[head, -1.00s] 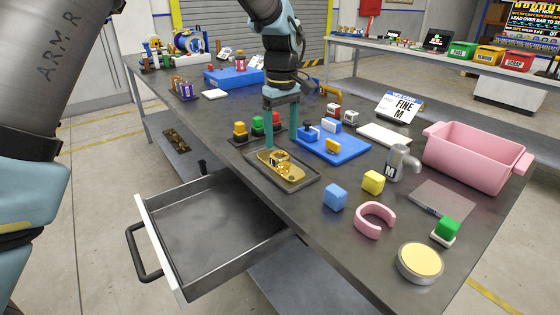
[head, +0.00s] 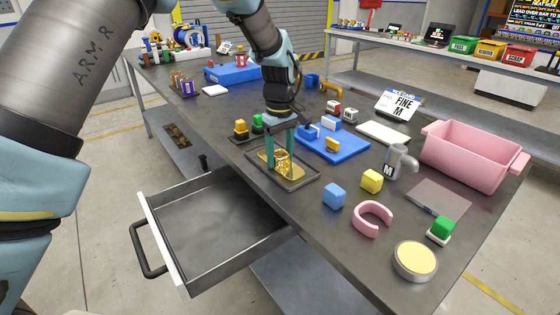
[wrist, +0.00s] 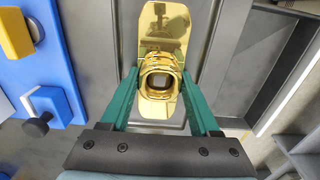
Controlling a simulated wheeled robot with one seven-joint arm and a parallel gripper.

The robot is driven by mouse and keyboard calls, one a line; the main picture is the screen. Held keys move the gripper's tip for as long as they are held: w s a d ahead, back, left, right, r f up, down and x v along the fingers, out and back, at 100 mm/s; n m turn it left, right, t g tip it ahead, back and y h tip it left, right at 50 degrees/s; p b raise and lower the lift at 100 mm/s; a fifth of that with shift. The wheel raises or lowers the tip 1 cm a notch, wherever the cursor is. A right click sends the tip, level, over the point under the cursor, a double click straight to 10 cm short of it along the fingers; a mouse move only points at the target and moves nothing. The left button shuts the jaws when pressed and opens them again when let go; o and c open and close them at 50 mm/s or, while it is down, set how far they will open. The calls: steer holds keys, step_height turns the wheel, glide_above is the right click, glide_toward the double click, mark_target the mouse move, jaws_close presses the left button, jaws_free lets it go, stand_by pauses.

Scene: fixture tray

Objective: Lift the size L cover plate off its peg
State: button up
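A shiny gold plate (head: 295,171) with rounded ends lies in a dark shallow tray (head: 305,181) on the bench. It also shows in the wrist view (wrist: 162,18), with a raised gold ring-like part (wrist: 160,62) around a dark square opening. No size mark is readable, and I cannot make out a peg apart from the raised part. My gripper (head: 281,165) points down over the plate. Its two teal fingers stand apart on either side of the raised part, also in the wrist view (wrist: 159,78). Finger contact is not clear.
A blue board (head: 338,148) with blocks is close on the right of the tray. An open drawer (head: 205,225) juts out in front. A blue cube (head: 334,195) and a pink bin (head: 472,158) are farther right.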

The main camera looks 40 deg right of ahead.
jaws_close()
steer(key=shift+r, duration=0.1)
stand_by(0.5)
step_height(320, 180, up, 10)
steer(key=b, duration=0.2)
stand_by(0.4)
